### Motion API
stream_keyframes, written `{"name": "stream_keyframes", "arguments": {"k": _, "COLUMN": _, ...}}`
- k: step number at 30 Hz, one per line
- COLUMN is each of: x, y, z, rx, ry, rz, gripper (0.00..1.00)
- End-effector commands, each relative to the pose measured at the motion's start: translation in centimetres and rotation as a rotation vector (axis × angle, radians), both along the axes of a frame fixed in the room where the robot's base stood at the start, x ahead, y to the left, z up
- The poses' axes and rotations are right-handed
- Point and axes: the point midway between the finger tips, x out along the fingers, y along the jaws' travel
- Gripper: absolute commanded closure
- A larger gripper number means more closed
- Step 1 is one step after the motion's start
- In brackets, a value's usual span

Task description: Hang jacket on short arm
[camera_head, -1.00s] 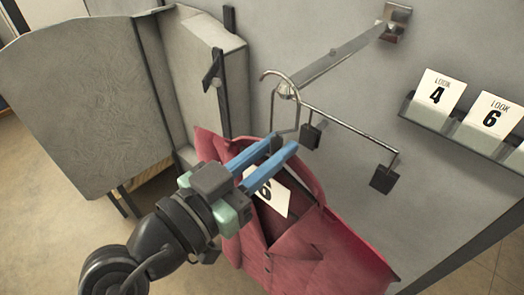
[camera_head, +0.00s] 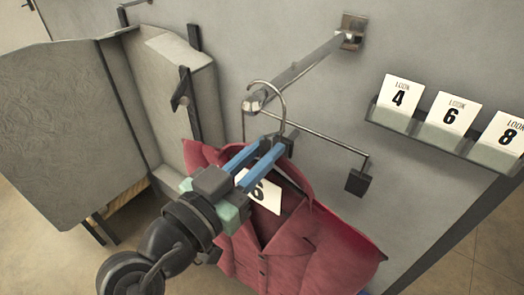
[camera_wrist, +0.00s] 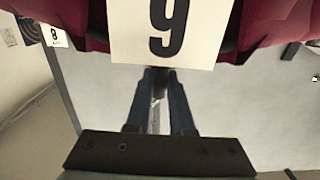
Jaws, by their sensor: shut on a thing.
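The red jacket (camera_head: 290,250) hangs below my gripper on a hanger with a curved metal hook (camera_head: 282,104). My gripper (camera_head: 268,150) is shut on the hanger's neck, its blue fingers just above the collar. A white number card (camera_head: 260,192) shows at the jacket's front; it also shows upside down in the wrist view (camera_wrist: 168,30). The short arm (camera_head: 305,68) juts from the grey wall, its knobbed end beside the hook. The hook arches over the arm just behind that end in the picture; I cannot tell whether it rests on it.
A thin metal bar (camera_head: 325,138) with a black block (camera_head: 357,182) lies close behind the gripper. A wall rack (camera_head: 425,130) with several numbered cards is at right. A grey folding panel (camera_head: 60,120) stands at left. Bare wall lies below the rack.

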Motion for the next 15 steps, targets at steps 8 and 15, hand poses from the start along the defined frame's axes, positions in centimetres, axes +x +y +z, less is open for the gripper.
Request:
{"name": "stream_keyframes", "arguments": {"k": 8, "x": -0.03, "y": -0.01, "z": 0.32, "rx": -0.001, "ry": -0.007, "rz": 0.000, "gripper": 0.72}}
{"name": "stream_keyframes", "arguments": {"k": 15, "x": -0.02, "y": -0.01, "z": 0.16, "rx": 0.000, "ry": -0.004, "rz": 0.000, "gripper": 0.44}}
